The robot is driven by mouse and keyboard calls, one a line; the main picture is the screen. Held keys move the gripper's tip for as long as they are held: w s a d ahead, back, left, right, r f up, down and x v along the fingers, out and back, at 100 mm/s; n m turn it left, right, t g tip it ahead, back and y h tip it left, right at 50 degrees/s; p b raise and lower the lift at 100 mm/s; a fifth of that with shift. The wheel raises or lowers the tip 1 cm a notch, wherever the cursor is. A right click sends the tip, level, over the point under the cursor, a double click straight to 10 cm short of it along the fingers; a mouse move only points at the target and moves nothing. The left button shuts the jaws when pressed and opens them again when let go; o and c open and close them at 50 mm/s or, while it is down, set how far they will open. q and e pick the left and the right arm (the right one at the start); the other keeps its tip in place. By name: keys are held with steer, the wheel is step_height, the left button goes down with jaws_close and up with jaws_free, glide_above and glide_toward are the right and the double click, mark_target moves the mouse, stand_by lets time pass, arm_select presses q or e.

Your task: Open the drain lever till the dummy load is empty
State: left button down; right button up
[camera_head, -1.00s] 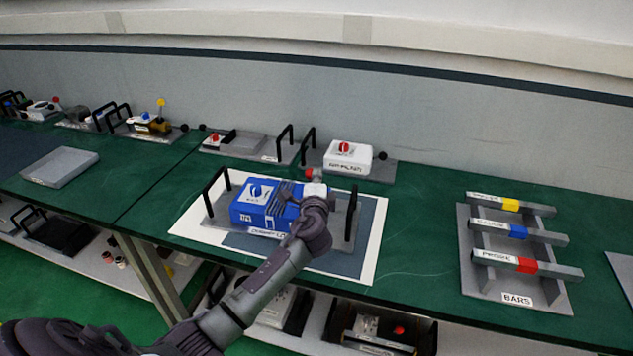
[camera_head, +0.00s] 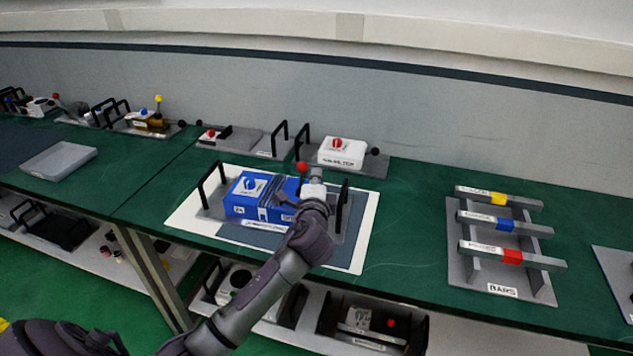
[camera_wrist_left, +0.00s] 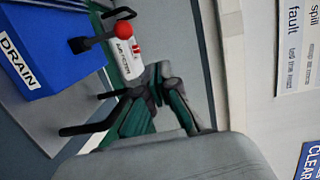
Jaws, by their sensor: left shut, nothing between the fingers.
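The dummy load is a blue box (camera_head: 258,195) on a grey base with black handles, on the green table. In the left wrist view its side (camera_wrist_left: 32,45) carries a white DRAIN label. A red ball knob (camera_head: 302,168), apparently the drain lever's, stands by the box's right end; it also shows in the left wrist view (camera_wrist_left: 122,30). My left gripper (camera_head: 278,203) is shut and empty, in front of the box's right part. In the left wrist view its dark fingers (camera_wrist_left: 82,114) are below the knob, apart from it. My right gripper is not in view.
A white air filter box (camera_head: 342,153) with a red knob stands behind. The bars rack (camera_head: 502,290) is at the right. Black handles (camera_head: 341,205) flank the blue box. Bare green table (camera_head: 405,225) lies between the box and the rack.

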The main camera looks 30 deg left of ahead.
arm_select(q)
steer(key=s+d+r, duration=0.1)
steer(key=s+d, duration=0.1)
steer(key=shift+s+r, duration=0.3)
steer(key=shift+r, duration=0.05)
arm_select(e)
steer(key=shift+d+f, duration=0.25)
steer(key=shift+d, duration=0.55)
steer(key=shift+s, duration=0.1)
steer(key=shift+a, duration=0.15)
